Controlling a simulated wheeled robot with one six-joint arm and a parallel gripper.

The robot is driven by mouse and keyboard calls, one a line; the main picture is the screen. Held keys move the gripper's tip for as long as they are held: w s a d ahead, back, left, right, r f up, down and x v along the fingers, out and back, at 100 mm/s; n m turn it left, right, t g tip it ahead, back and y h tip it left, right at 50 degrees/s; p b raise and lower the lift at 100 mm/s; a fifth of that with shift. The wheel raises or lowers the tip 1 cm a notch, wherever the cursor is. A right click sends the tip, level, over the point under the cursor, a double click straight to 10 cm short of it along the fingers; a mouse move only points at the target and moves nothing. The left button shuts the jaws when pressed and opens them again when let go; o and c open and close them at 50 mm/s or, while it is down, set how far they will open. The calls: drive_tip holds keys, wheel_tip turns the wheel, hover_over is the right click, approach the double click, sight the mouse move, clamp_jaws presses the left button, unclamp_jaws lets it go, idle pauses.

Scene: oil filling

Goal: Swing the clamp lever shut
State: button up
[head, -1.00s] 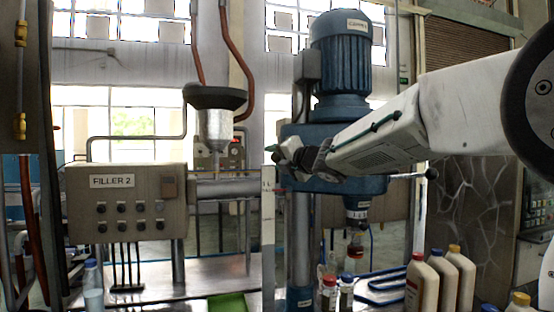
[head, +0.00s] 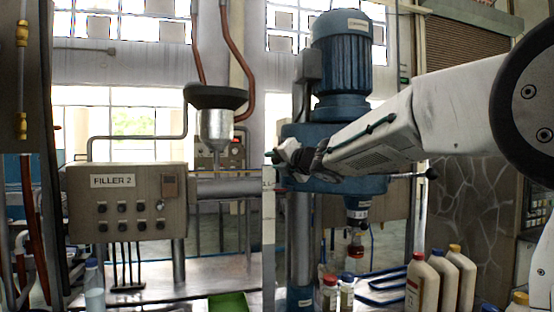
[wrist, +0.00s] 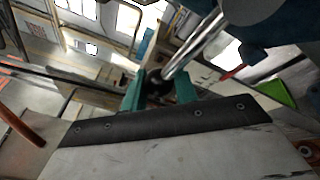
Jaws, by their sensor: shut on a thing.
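A bright metal lever (wrist: 195,45) with a black ball knob (wrist: 155,82) runs from the upper right to the middle of the wrist view, beside a dark blue part of the machine. My gripper (wrist: 159,88) has its green fingers on both sides of the knob, shut on it. In the head view my gripper (head: 277,158) is at the left side of the blue machine head (head: 350,150); the held knob cannot be made out there. Another rod with a black knob (head: 432,173) sticks out to the machine's right.
A small bottle (head: 356,255) is under the machine's spindle. The FILLER 2 box (head: 128,203) and funnel (head: 215,100) are left. A green tray (head: 230,303) lies at the front.

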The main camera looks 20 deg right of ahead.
drive_tip(key=f+n+g+h, duration=0.1)
drive_tip(key=f+n, duration=0.2)
drive_tip(key=shift+d+f, duration=0.2)
drive_tip(key=f+n, duration=0.1)
drive_tip(key=d+f+n+g+h, duration=0.1)
drive_tip(key=n, duration=0.1)
drive_tip(key=shift+d+f, duration=0.2)
drive_tip(key=shift+f, duration=0.2)
drive_tip(key=shift+d+f+n+g+h, duration=0.2)
drive_tip(key=shift+d+f+n+h, duration=0.35)
drive_tip(key=shift+d+f+n, duration=0.4)
drive_tip(key=shift+d+f+n+g+h, duration=0.2)
drive_tip(key=shift+d+f+n+h, duration=0.45)
drive_tip(key=shift+n, duration=0.5)
drive_tip(key=shift+d+r, duration=0.1)
drive_tip(key=o, duration=0.6)
drive_tip(key=shift+r, duration=0.1)
